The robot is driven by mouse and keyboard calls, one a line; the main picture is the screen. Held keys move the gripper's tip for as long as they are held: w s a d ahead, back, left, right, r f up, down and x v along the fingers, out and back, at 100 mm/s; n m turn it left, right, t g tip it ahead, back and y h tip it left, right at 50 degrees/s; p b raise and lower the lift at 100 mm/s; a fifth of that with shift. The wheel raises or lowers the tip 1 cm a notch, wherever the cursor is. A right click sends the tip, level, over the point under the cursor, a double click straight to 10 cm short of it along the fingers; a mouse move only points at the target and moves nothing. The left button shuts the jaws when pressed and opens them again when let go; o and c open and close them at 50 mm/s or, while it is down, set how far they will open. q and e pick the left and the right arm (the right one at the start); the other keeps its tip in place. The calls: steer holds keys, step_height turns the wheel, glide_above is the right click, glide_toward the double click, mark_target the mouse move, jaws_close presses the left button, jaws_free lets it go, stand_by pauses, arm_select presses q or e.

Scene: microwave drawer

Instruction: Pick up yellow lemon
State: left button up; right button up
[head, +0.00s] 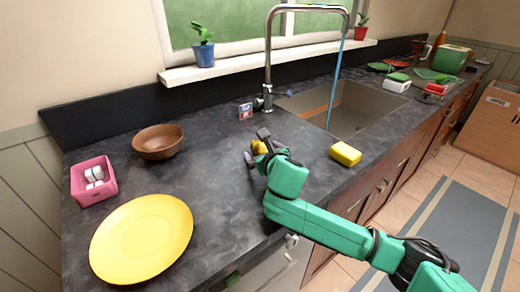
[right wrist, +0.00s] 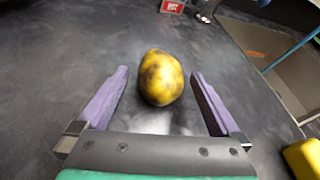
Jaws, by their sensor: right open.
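The yellow lemon (right wrist: 161,77), with dark brown patches, lies on the dark countertop in the right wrist view. In the head view it shows only as a small yellow patch (head: 259,147), partly hidden by my right gripper. My right gripper (right wrist: 160,88) is open, with its two purple fingers apart on either side of the lemon. There are gaps between the lemon and both fingers. In the head view the right gripper (head: 252,155) reaches over the counter from the right. My left gripper is not in view.
A yellow sponge-like block (head: 345,154) lies right of the gripper, near the sink (head: 365,108). A faucet (head: 267,75) and a small red-and-white box (head: 245,111) stand behind. A brown bowl (head: 158,142), pink holder (head: 78,190) and yellow plate (head: 141,238) are left.

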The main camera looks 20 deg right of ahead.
steer(key=shift+s, duration=0.1)
steer(key=c, duration=0.4)
steer(key=shift+r, duration=0.1)
steer(key=c, duration=1.1)
